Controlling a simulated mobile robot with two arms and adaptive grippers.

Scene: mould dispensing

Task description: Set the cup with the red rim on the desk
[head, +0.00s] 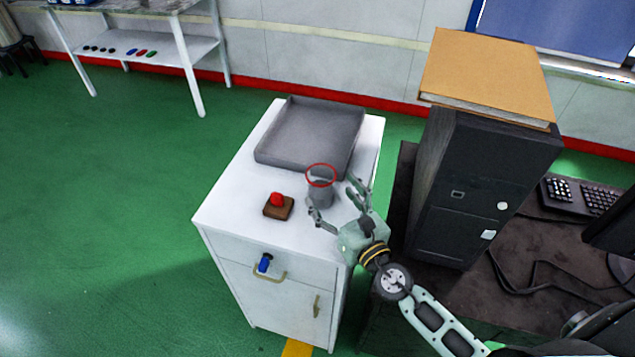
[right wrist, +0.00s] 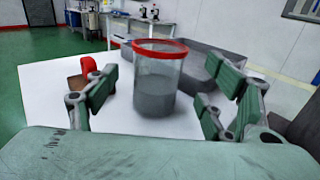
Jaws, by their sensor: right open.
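The cup with the red rim (head: 320,190) is a clear, see-through cup with grey contents. It stands upright on the white cabinet top, just in front of the grey tray. My right gripper (head: 335,199) is open at the cup, with one finger on either side of it in the head view. In the right wrist view the cup (right wrist: 157,85) stands between the open fingers, with gaps on both sides. The desk (head: 405,185) is the dark surface to the right of the cabinet. My left gripper is not in view.
A grey tray (head: 262,157) lies on the white cabinet (head: 225,210). A red button on a brown block (head: 278,207) is left of the cup. A black computer tower (head: 450,190) with a large tan book (head: 487,75) on top stands on the desk. A keyboard (head: 580,197) and cables lie farther right.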

